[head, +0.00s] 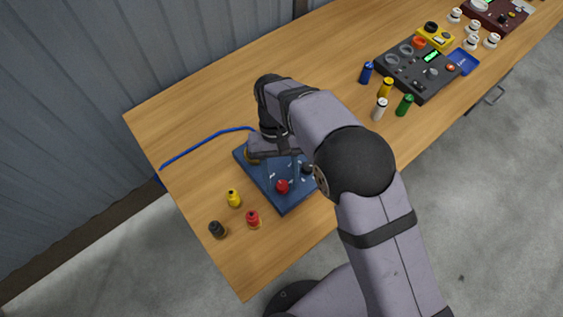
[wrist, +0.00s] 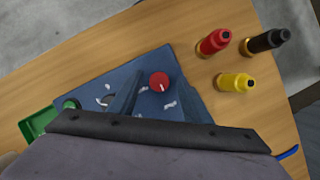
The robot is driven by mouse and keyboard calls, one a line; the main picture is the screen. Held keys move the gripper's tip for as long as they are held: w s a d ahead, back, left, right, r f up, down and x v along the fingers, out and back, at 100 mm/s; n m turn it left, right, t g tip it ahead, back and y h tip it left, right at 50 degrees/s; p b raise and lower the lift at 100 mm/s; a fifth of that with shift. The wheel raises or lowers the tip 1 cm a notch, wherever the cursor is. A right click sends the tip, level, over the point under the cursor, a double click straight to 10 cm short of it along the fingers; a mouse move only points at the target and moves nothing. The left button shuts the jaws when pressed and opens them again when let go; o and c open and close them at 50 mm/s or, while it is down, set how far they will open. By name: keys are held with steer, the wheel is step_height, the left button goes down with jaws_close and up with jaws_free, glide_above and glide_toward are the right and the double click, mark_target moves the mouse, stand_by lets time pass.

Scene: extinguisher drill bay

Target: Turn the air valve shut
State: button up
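A dark blue panel (head: 287,205) lies on the wooden table, partly hidden under my arm. A round red knob (head: 282,186) stands on it; in the wrist view the red knob (wrist: 159,81) carries a white pointer line. I cannot tell for sure which of these is the air valve. My gripper (head: 275,152) is over the panel, behind the red knob in the head view and apart from it.
Several small bottles and a black instrument box (head: 420,85) stand to the right. A green tray (wrist: 40,122) shows beside the panel.

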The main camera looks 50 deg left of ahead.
mark_target(279, 176)
steer(key=shift+w+a+r, duration=0.15)
steer(key=shift+a+r, duration=0.1)
steer(key=shift+r, duration=0.25)
steer(key=b+v, duration=0.2)
steer(key=v, duration=0.4)
steer(key=shift+r, duration=0.15)
steer(key=w+d+r+m+y, duration=0.3)
steer(key=w+d+m, duration=0.3)
steer(key=w+d, duration=1.4)
steer(key=s+d+f+m+t, duration=0.1)
steer(key=s+d, duration=0.3)
steer(key=d, duration=0.8)
steer(key=s+d+f+m+t+y, duration=0.1)
steer(key=s+d+m, duration=0.3)
steer(key=d, duration=0.8)
steer(key=shift+s+d+f, duration=0.4)
steer(key=shift+s, duration=0.1)
